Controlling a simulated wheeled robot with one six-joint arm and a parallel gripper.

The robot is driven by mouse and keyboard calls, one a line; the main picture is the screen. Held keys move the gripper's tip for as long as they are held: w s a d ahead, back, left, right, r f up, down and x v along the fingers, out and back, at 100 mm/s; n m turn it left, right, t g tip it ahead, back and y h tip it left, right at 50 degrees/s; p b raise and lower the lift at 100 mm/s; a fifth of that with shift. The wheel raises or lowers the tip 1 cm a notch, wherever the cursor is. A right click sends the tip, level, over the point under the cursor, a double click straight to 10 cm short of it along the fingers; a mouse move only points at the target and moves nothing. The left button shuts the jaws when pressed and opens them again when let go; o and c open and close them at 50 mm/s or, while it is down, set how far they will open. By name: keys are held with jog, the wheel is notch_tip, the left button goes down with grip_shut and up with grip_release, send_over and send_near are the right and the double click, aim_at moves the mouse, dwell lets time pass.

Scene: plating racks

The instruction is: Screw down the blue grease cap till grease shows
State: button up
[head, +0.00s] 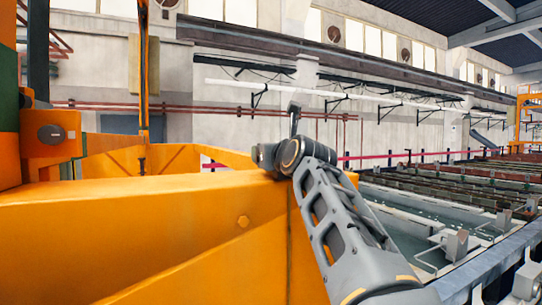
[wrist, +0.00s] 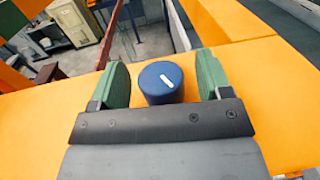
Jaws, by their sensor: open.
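The blue grease cap (wrist: 161,83) shows in the wrist view as a short round knob with a white mark on its top. It stands against the orange beam. My gripper (wrist: 161,80) is open, with one green-padded finger on each side of the cap. A gap shows between the cap and each finger. No grease is visible around the cap, and its lower part is hidden behind the gripper body. In the head view my arm reaches up to the orange beam (head: 160,235), and the cap cannot be made out there.
An orange post with a box (head: 52,133) stands at the left. Tanks (head: 420,228) with grey fittings lie to the right behind a metal rail (head: 485,270). In the wrist view, a beige cabinet (wrist: 75,27) stands on the floor beyond the beam.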

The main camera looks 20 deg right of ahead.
jog(key=s+a+b, duration=0.1)
jog(key=s+b, duration=0.3)
jog(key=s, duration=0.9)
jog(key=shift+a, duration=0.15)
